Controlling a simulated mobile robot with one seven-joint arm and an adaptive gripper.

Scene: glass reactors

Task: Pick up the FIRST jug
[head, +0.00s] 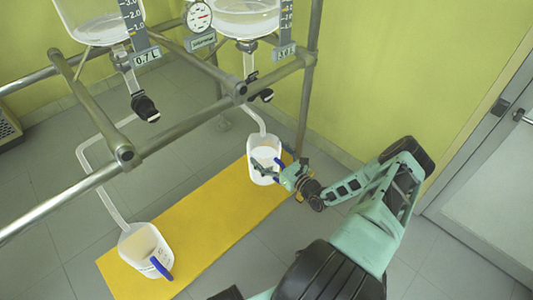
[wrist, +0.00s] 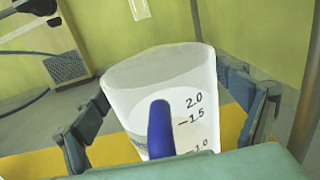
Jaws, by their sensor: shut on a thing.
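A white translucent jug (head: 263,174) stands at the right end of the yellow mat, below a glass vessel's outlet tube. In the wrist view the same jug (wrist: 165,80) shows a blue handle facing me and marks from 1.0 to 2.0. It looks upright and seems to hold some liquid. My gripper (head: 272,168) is shut on this jug, with a finger on each side of it. A second white jug (head: 143,245) with a blue handle stands at the left end of the mat. The jug's base is hidden in the wrist view.
The yellow mat (head: 195,230) lies on grey floor tiles. A metal pipe frame (head: 122,155) with glass vessels (head: 245,18) and black valves (head: 145,106) stands over the jugs. An upright pipe rises close behind the held jug. Open floor lies in front of the mat.

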